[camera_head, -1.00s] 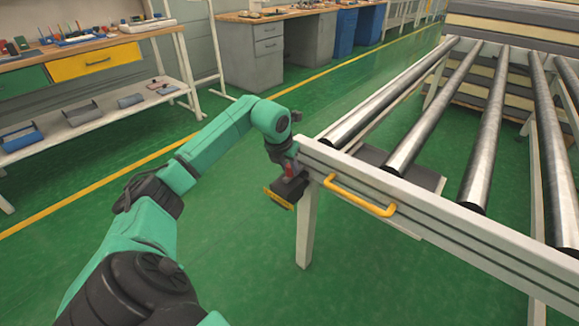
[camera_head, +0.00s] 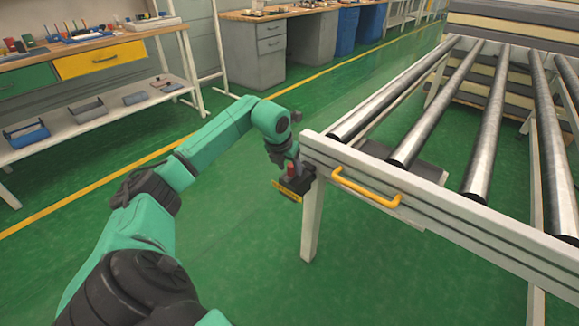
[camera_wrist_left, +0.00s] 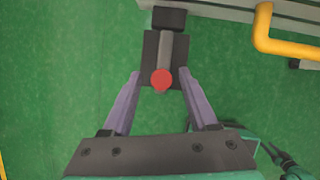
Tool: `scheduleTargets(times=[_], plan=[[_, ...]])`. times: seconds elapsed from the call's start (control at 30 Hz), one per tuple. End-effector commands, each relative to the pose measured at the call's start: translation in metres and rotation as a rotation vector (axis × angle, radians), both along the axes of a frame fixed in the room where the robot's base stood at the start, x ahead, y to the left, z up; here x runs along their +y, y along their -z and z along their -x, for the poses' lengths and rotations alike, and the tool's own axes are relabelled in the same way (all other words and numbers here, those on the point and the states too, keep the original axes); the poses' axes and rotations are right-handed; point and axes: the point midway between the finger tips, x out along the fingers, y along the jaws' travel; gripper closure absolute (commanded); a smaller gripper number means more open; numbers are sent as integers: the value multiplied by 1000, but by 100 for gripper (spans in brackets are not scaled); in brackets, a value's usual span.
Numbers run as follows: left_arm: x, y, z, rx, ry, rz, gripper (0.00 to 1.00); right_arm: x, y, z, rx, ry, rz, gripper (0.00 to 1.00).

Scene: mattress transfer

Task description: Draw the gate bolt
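The gate bolt shows in the left wrist view as a grey rod (camera_wrist_left: 167,55) on a dark plate, with a round red knob (camera_wrist_left: 161,79) at its near end. In the head view the red knob (camera_head: 291,168) is small, beside the near left corner of the roller table (camera_head: 345,158). My left gripper (camera_wrist_left: 160,74) is open, with one finger on each side of the knob and visible gaps between fingers and knob. In the head view my left gripper (camera_head: 290,174) is at that corner, partly hidden and small. My right gripper is not in view.
A yellow handle (camera_head: 367,187) is on the table's end rail, right of the bolt. A white leg (camera_head: 312,220) stands below the corner. Workbenches with tools (camera_head: 95,45) line the left and back. The green floor (camera_head: 240,250) around my left arm is clear.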

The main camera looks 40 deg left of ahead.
Motion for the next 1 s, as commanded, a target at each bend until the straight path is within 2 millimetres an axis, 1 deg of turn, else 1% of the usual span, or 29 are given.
scheduleTargets(times=[0.17, 0.27, 0.37, 0.53, 0.6, 0.7, 0.8, 1.0], plan=[[0, -6, 1, -3, 0, -1, 41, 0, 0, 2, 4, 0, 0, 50], [-1, -22, 7, -4, 1, -4, 41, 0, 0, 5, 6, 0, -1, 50], [-3, -47, 17, -5, 1, -5, 41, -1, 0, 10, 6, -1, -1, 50], [-7, -96, 37, -4, -1, -4, 41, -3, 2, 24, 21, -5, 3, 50], [-9, -111, 44, -4, -1, -3, 41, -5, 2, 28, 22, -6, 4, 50], [-11, -127, 51, -3, 0, -2, 41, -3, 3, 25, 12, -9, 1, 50], [-11, -134, 54, 0, 0, -1, 41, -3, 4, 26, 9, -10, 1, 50], [-12, -135, 55, 0, -1, 0, 41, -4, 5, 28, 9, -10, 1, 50]])
